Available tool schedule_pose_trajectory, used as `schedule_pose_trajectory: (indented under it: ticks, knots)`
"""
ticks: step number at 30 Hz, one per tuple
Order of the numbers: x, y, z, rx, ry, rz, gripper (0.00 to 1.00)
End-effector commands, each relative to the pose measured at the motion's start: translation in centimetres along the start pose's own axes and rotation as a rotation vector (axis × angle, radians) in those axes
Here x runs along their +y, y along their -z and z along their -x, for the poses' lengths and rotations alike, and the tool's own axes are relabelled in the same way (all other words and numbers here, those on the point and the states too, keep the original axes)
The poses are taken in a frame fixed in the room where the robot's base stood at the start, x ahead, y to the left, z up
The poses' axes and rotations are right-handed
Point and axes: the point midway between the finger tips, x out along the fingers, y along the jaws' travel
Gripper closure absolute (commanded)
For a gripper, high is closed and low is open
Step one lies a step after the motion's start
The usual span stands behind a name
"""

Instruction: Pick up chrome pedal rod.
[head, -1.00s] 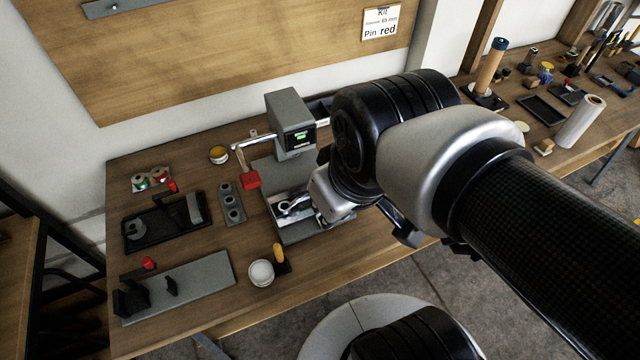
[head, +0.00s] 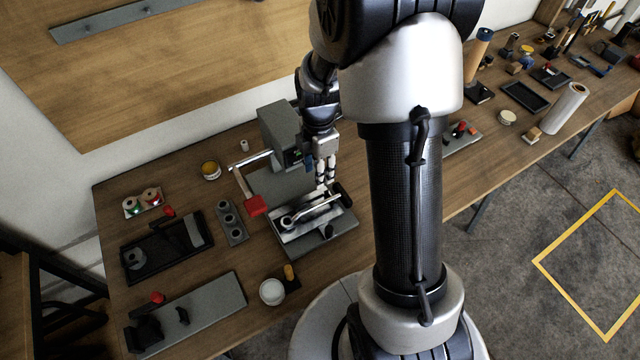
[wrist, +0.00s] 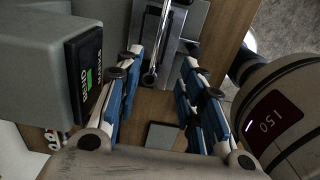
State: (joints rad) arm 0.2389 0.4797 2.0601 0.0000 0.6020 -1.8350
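The chrome pedal rod (head: 312,211) lies in a grey fixture (head: 335,238) on the bench, with a ring-shaped end toward the left. In the wrist view the rod (wrist: 158,42) runs up the picture from a rounded end just beyond the fingertips. My gripper (head: 326,181) points down above the rod, close to the press head. In the wrist view my gripper (wrist: 161,64) is open, its blue-padded fingers on either side of the rod's near end in the picture. Nothing is between the fingers. Whether they touch the rod cannot be told.
A grey press head (head: 280,132) stands close left of my gripper, with a red-tipped lever (head: 256,205) in front. A grey block with holes (head: 231,222), a black tray (head: 160,250) and a white cup (head: 271,291) stand on the left bench.

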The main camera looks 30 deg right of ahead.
Motion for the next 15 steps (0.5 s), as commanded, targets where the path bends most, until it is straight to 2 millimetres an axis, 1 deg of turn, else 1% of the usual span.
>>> schedule_pose_trajectory:
  ticks: [1, 9, 12, 15]
  knots:
    - [-0.1, 0.0, -1.1, 0.001, 0.003, 0.000, 0.64]
    - [-0.1, 0.0, -7.1, 0.001, 0.005, -0.002, 0.64]
    - [-0.1, 0.0, -9.1, 0.001, 0.004, -0.003, 0.64]
    - [-0.1, 0.0, -10.4, 0.001, 0.003, -0.003, 0.64]
